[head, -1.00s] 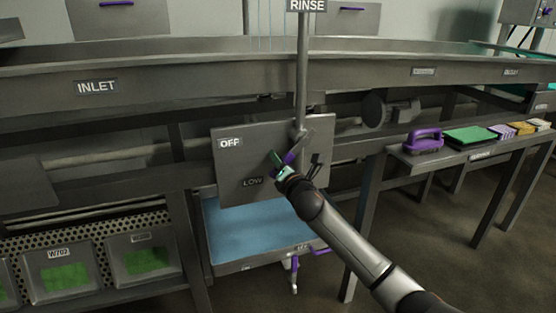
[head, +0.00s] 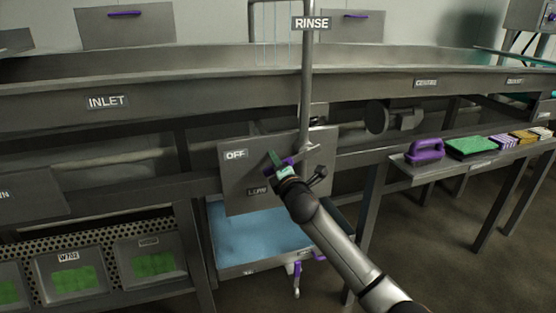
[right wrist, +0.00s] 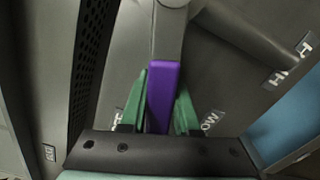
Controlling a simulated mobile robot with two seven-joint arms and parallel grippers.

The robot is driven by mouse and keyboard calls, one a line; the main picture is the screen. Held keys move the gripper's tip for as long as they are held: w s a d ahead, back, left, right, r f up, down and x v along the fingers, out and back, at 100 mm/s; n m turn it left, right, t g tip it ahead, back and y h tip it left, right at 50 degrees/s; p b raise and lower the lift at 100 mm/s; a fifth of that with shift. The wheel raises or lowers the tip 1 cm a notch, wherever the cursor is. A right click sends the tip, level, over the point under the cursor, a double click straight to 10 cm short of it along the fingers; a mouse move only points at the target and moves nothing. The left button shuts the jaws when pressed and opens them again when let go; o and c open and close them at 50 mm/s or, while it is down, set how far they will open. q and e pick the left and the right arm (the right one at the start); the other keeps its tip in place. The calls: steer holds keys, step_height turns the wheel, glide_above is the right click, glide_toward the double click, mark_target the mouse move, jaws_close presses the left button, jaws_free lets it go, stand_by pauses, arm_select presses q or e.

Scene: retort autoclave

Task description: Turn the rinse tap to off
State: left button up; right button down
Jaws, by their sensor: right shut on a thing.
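The rinse tap's purple lever (right wrist: 162,95) lies between the green fingers of my right gripper (right wrist: 160,108), which is shut on it. In the head view the right gripper (head: 277,163) is at the tap plate (head: 236,185), under the RINSE sign (head: 311,23). The lever reaches left from its pivot at the foot of the upright pipe (head: 307,90), into the space between the OFF label (head: 236,155) and the LOW label (head: 257,191). Its exact angle is partly hidden by the gripper. The HIGH label (right wrist: 290,62) shows in the right wrist view. My left gripper is not in view.
A blue basin (head: 250,238) with a purple-handled fitting (head: 298,268) sits below the plate. A side shelf at right holds a purple-handled tool (head: 425,150) and a green pad (head: 471,147). Bins with green contents (head: 78,278) stand at lower left.

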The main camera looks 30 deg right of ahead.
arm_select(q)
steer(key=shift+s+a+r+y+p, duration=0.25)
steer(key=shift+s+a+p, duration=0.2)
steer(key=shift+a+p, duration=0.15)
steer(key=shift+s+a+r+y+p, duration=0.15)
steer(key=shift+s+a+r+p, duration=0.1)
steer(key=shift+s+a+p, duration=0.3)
arm_select(e)
steer(key=r+m, duration=0.1)
steer(key=m, duration=0.1)
steer(key=r+m, duration=0.1)
steer(key=shift+a+r+m, duration=0.2)
steer(key=shift+r+m, duration=0.2)
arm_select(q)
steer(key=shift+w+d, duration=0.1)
arm_select(e)
steer(key=c, duration=0.6)
jaws_free()
steer(key=shift+c, duration=0.2)
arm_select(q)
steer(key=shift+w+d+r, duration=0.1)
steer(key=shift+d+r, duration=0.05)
